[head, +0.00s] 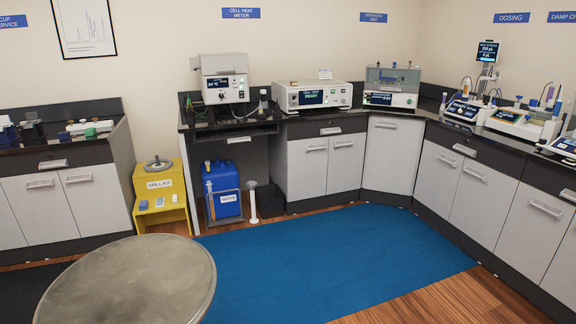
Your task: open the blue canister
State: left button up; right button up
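The blue canister (224,184) stands on the floor under the counter, in the open bay below the cell heat meter. It is upright, with a white label on its lower front. A thin orange-brown upright piece stands against its front left side. Neither of my grippers shows in the head view.
A yellow spill kit stand (160,200) is left of the canister. A white post-like stand (252,203) is close on its right. A round grey table top (130,280) fills the lower left foreground. The blue mat (330,255) is clear.

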aim_at(221, 189)
jog(key=i+l+z, duration=0.5)
jog(key=i, duration=0.25)
jog(key=i+z, duration=0.25)
jog(key=i, duration=0.15)
